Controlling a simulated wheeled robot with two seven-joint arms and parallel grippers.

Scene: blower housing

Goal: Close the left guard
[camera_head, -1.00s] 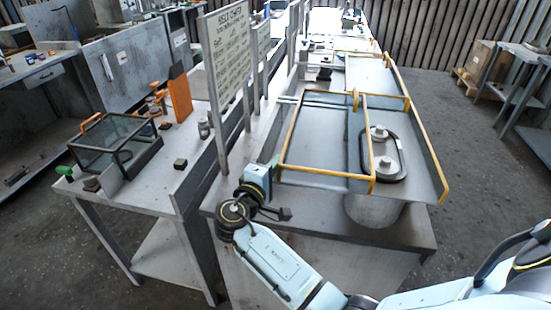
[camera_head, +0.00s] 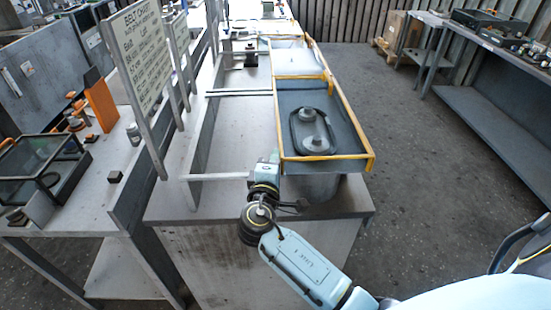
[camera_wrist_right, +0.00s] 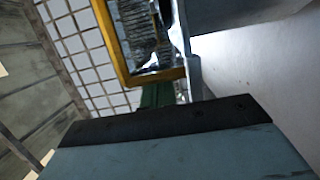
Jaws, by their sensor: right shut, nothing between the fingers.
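The near guard (camera_head: 277,125), a yellow-edged frame with a bluish see-through panel, lies over the near housing. A dark belt loop (camera_head: 294,132) and two grey pulleys (camera_head: 313,145) show beneath it. It looks about level, but I cannot tell whether it rests fully on the housing rim. My right gripper (camera_head: 272,158) is shut and empty, beside the guard's front left corner. The contact is too small to judge. In the right wrist view, a yellow frame corner (camera_wrist_right: 128,78) shows just beyond the gripper. My left gripper is not in view.
A second yellow-edged housing (camera_head: 298,62) stands behind. Bare grey rails (camera_head: 220,177) stick out left of the guard. A belt chart sign (camera_head: 140,50) stands further left, near a side bench with a glass-lidded box (camera_head: 40,160). The floor (camera_head: 430,150) on the right is clear.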

